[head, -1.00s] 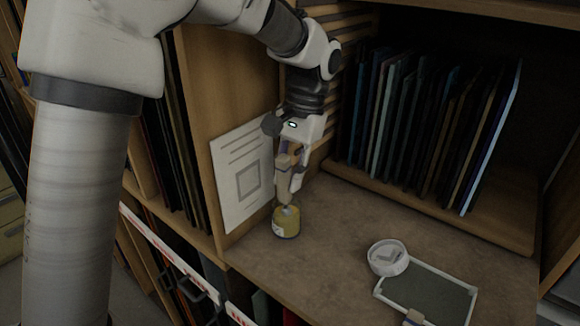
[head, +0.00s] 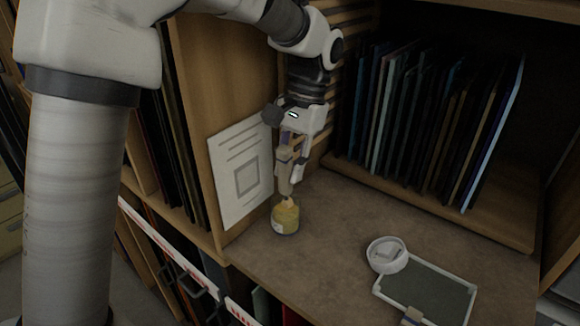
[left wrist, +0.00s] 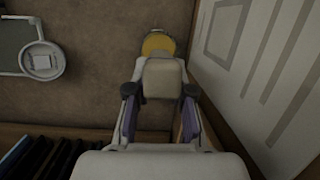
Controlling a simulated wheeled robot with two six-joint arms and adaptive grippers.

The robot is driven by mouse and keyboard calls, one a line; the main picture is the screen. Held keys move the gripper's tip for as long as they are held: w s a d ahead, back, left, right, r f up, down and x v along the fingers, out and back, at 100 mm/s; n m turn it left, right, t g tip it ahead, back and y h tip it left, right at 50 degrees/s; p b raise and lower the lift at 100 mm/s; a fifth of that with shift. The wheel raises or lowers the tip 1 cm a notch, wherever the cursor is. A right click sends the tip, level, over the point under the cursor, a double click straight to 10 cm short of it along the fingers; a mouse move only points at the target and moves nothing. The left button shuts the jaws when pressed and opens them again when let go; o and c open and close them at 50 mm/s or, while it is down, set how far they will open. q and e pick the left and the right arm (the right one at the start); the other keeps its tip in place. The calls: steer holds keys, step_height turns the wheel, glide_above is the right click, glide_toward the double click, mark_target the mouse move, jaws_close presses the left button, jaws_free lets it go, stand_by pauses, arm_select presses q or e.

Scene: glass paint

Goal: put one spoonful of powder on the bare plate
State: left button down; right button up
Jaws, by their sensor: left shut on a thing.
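My left gripper (head: 290,172) is shut on a beige-handled tool, which looks like the spoon (head: 284,178). It points down, its lower end at the mouth of a small jar (head: 285,221) of yellow powder. I cannot tell how deep the tip sits or how much powder is on it. In the left wrist view the beige handle block (left wrist: 164,78) lies between the fingers and the yellow jar (left wrist: 158,44) shows beyond it. A grey-green plate (head: 425,292) in a pale frame lies at the right; its surface looks bare. My right gripper is not in view.
A round white dish (head: 387,255) with a pale piece inside touches the plate's upper left corner. A small beige piece (head: 413,316) lies at its lower edge. A rack of glass sheets (head: 425,125) stands behind. A paper sheet (head: 242,178) hangs on the left panel.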

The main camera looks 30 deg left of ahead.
mark_target(285, 145)
arm_select(q)
steer(key=r, duration=0.1)
steer(key=s+r, duration=0.1)
steer(key=r, duration=0.1)
steer(key=shift+d, duration=0.1)
steer(key=shift+w+r, duration=0.2)
steer(key=shift+r, duration=0.4)
steer(key=shift+s+r, duration=0.15)
steer(key=shift+r, duration=1.75)
